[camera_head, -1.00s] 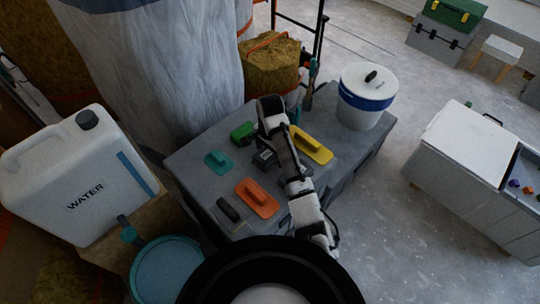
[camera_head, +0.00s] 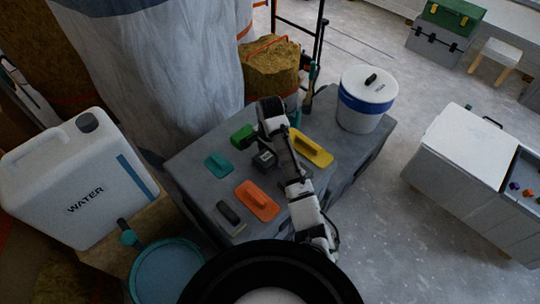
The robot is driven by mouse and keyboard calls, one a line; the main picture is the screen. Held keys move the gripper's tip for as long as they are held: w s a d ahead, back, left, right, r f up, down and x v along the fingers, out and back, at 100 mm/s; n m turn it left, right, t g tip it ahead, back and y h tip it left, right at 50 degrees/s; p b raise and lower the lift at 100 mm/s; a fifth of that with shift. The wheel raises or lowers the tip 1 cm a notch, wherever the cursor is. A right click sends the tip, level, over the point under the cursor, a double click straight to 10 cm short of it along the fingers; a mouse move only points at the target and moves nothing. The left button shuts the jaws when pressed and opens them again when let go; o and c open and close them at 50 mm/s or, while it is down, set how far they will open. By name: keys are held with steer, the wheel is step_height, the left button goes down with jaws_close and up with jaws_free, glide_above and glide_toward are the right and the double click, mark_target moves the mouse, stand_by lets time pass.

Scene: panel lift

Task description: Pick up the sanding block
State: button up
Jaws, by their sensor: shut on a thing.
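My gripper (camera_head: 265,158) is the small dark shape at the end of my folded white arm, over the middle of the grey chest top (camera_head: 190,152). It is shut on the sanding block, which is too small and too covered by the gripper to make out. Whether the block touches the top cannot be told. A green block (camera_head: 242,135) lies just left of my arm's bend, and a teal float (camera_head: 218,165) lies left of the gripper. An orange float (camera_head: 257,201) and a dark-handled grey tool (camera_head: 230,213) lie nearer. A yellow float (camera_head: 311,148) lies to the right, partly behind my arm.
A lidded white bucket (camera_head: 367,100) with a blue band stands at the chest's right end. A white water can (camera_head: 75,180) and a teal-rimmed bucket (camera_head: 168,272) are at left. Wrapped sheeting (camera_head: 165,70) rises behind. The floor to the right is clear up to a white-topped cabinet (camera_head: 465,145).

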step_height(320, 180, up, 19)
steer(key=p, duration=0.9)
steer(key=shift+r, duration=0.2)
steer(key=o, duration=0.5)
steer(key=c, duration=0.3)
